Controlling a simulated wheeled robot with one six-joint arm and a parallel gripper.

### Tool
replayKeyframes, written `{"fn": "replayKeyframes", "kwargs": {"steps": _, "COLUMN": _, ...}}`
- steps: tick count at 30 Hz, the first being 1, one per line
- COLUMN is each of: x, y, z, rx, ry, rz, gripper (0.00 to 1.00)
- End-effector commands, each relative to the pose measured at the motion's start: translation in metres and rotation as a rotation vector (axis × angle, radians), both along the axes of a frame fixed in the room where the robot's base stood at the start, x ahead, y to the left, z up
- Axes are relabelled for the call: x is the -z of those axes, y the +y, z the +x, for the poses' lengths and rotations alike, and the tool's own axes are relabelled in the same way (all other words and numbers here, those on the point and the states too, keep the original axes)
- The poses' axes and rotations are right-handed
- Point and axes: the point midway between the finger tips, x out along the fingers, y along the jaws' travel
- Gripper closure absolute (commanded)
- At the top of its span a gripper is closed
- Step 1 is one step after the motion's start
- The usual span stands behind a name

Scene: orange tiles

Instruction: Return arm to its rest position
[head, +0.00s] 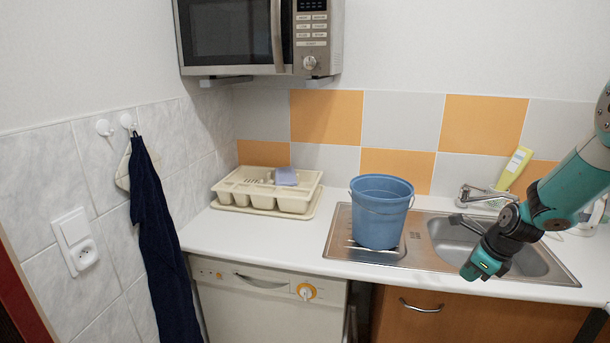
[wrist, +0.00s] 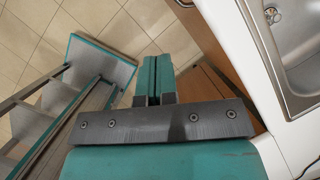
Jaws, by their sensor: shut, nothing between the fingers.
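My gripper (head: 481,267) hangs at the end of my teal arm, in front of the sink at the right of the head view. It points down and to the left, by the counter's front edge. In the wrist view my gripper (wrist: 154,66) shows its two teal fingers together, with nothing between them. Below them the wrist view shows floor tiles and a wooden cabinet front.
A blue bucket (head: 380,225) stands on the sink's drainboard, left of my gripper. The sink basin (head: 455,238) and faucet (head: 480,196) lie behind my arm. A cream dish rack (head: 240,190) sits at the counter's left. A microwave (head: 260,35) hangs above.

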Motion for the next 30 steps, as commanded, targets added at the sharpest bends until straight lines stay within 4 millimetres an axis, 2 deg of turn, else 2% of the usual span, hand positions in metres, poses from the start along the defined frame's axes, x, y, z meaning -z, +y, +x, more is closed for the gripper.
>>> {"fn": "replayKeyframes", "kwargs": {"steps": 1, "x": -0.027, "y": 0.032, "z": -0.003, "rx": -0.179, "ry": -0.029, "rz": -0.039, "gripper": 1.00}}
{"fn": "replayKeyframes", "kwargs": {"steps": 5, "x": -0.084, "y": 0.115, "z": -0.035, "rx": -0.728, "ry": -0.115, "rz": -0.145, "gripper": 1.00}}
{"fn": "replayKeyframes", "kwargs": {"steps": 6, "x": -0.100, "y": 0.139, "z": -0.050, "rx": -0.904, "ry": -0.148, "rz": -0.178, "gripper": 1.00}}
{"fn": "replayKeyframes", "kwargs": {"steps": 8, "x": -0.122, "y": 0.173, "z": -0.076, "rx": -1.168, "ry": -0.203, "rz": -0.224, "gripper": 1.00}}
{"fn": "replayKeyframes", "kwargs": {"steps": 9, "x": -0.135, "y": 0.193, "z": -0.096, "rx": -1.343, "ry": -0.243, "rz": -0.254, "gripper": 1.00}}
{"fn": "replayKeyframes", "kwargs": {"steps": 13, "x": -0.167, "y": 0.246, "z": -0.169, "rx": -1.900, "ry": -0.397, "rz": -0.346, "gripper": 1.00}}
{"fn": "replayKeyframes", "kwargs": {"steps": 15, "x": -0.177, "y": 0.264, "z": -0.208, "rx": -2.169, "ry": -0.486, "rz": -0.385, "gripper": 1.00}}
{"fn": "replayKeyframes", "kwargs": {"steps": 18, "x": -0.185, "y": 0.279, "z": -0.255, "rx": -2.481, "ry": -0.604, "rz": -0.430, "gripper": 1.00}}
{"fn": "replayKeyframes", "kwargs": {"steps": 21, "x": -0.188, "y": 0.285, "z": -0.286, "rx": -2.693, "ry": -0.697, "rz": -0.458, "gripper": 1.00}}
{"fn": "replayKeyframes", "kwargs": {"steps": 25, "x": -0.189, "y": 0.287, "z": -0.305, "rx": -2.823, "ry": -0.759, "rz": -0.475, "gripper": 1.00}}
{"fn": "replayKeyframes", "kwargs": {"steps": 30, "x": -0.189, "y": 0.287, "z": -0.306, "rx": -2.827, "ry": -0.760, "rz": -0.474, "gripper": 1.00}}
